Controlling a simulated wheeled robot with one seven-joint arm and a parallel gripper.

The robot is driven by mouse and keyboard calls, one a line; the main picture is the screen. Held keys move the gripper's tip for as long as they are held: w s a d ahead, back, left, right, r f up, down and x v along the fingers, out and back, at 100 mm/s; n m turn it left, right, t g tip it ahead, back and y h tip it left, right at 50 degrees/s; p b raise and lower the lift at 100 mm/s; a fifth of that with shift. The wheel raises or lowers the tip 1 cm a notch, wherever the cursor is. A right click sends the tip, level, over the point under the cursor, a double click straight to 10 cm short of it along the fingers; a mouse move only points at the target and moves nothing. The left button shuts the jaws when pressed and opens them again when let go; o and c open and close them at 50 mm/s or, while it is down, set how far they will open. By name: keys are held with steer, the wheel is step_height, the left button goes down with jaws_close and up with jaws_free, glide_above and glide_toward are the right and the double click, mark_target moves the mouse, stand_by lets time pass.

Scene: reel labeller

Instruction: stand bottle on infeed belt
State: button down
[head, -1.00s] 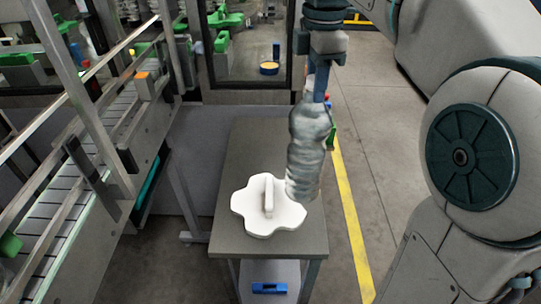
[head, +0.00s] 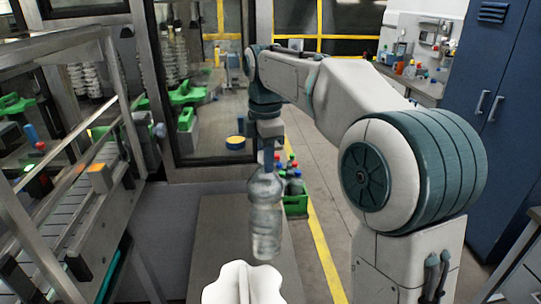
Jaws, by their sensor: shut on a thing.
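A clear plastic bottle (head: 265,219) hangs close to upright from my gripper (head: 268,164) in the middle of the head view. The gripper is shut on the bottle's top, and its fingers are small and partly hidden. The bottle appears above the grey table; the gap under it is hard to judge. The infeed belt (head: 58,217), a slatted grey conveyor with metal side rails, runs along the left. The bottle is well to the right of the belt and apart from it.
A white lobed part (head: 243,284) lies on the grey table (head: 213,229). Metal guard rails (head: 122,112) and an orange-topped block (head: 99,176) stand along the belt. A green crate of bottles (head: 295,203) sits on the floor behind. A blue cabinet (head: 490,110) is at right.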

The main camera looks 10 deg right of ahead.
steer(key=w, duration=0.1)
steer(key=w+f, duration=0.1)
steer(key=w+a+f+p, duration=0.1)
steer(key=w, duration=0.1)
steer(key=shift+f, duration=2.25)
steer(key=c, duration=1.1)
jaws_free()
steer(key=shift+f, duration=0.1)
